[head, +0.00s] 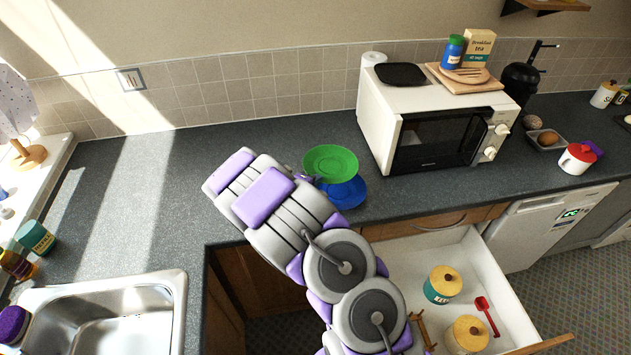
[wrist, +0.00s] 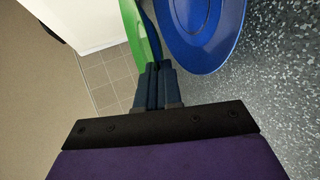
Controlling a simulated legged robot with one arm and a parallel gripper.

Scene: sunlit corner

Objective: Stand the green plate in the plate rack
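The green plate (head: 330,164) is at the end of my arm, above and partly over the blue plate (head: 345,191). In the wrist view the green plate (wrist: 142,28) appears nearly edge-on, its rim at my fingertips. My gripper (wrist: 155,80) has its fingers close together and looks shut on that rim. The blue plate (wrist: 205,30) lies on the counter, just right of the fingers in the wrist view. A small wooden frame (head: 422,330) in the open drawer may be the plate rack; my arm hides part of it.
The open drawer (head: 510,315) holds yellow-lidded jars (head: 443,284) and a red scoop (head: 487,316). A white microwave (head: 425,120) stands behind the plates. A steel sink (head: 120,315) is at lower left. The counter (head: 215,150) left of the plates is clear.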

